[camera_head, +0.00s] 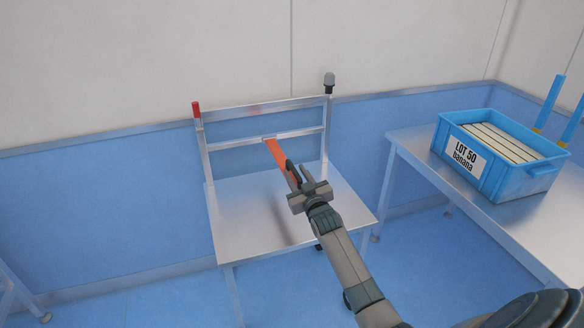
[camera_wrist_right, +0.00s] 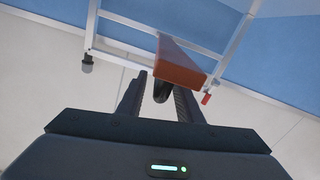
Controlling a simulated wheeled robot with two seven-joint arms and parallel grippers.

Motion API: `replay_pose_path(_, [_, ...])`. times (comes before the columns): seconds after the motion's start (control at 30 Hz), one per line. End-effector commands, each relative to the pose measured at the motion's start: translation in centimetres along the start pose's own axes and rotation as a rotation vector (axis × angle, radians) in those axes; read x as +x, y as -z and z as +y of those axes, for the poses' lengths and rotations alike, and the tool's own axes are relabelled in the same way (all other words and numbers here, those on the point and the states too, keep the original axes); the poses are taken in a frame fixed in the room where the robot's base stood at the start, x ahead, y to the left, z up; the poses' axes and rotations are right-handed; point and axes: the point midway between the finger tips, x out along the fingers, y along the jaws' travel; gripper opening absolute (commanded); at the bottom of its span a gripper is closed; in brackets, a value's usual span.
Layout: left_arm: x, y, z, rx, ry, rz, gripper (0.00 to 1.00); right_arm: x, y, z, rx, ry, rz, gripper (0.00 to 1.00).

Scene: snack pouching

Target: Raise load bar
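A steel load frame stands on a small steel table (camera_head: 245,220). Its load bar, the lower crossbar (camera_head: 240,140), runs level between two posts, with an orange lever (camera_head: 276,152) reaching out from it toward me. My right gripper (camera_head: 297,174) is at the lever's near end. In the right wrist view, the orange lever's end (camera_wrist_right: 183,70) is just beyond my fingers, with a dark rounded grip (camera_wrist_right: 161,92) between them. The fingers are apart, and a gap shows beside the grip; contact is unclear. My left gripper is not in view.
A red-tipped post (camera_head: 196,110) stands at the frame's left and a grey-capped one (camera_head: 329,82) at its right. On the right table (camera_head: 415,145) is a blue crate (camera_head: 512,182) labelled "LOT 50 banana".

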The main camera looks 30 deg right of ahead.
Motion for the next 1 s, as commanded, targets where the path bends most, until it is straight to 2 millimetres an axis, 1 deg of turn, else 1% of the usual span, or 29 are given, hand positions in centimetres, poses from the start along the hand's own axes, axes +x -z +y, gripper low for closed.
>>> replay_pose_path(0.03, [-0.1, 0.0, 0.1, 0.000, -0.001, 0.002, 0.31, 0.9, 0.1, 0.0, 0.000, -0.001, 0.000, 0.33])
replay_pose_path(0.1, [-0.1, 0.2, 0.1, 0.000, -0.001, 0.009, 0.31, 1.8, 0.1, 0.1, 0.000, -0.001, -0.001, 0.33])
replay_pose_path(0.3, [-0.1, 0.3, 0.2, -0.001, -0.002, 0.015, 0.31, 3.6, 0.0, 0.0, 0.000, 0.000, -0.001, 0.33])
replay_pose_path(0.5, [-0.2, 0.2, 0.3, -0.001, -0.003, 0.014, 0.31, 4.2, 0.0, 0.0, -0.001, 0.000, 0.000, 0.33])
replay_pose_path(0.77, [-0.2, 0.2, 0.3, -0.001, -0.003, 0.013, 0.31, 4.2, 0.0, 0.0, 0.000, 0.000, 0.000, 0.33])
replay_pose_path(0.8, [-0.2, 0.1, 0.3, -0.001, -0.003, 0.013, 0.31, 4.2, 0.0, 0.0, 0.000, 0.000, 0.000, 0.23])
replay_pose_path(0.9, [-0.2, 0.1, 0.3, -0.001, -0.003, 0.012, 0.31, 4.2, 0.0, 0.0, 0.000, 0.000, 0.000, 0.00])
replay_pose_path(1.0, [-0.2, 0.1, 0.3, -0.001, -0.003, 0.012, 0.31, 4.2, 0.0, 0.1, -0.001, -0.001, 0.000, 0.00])
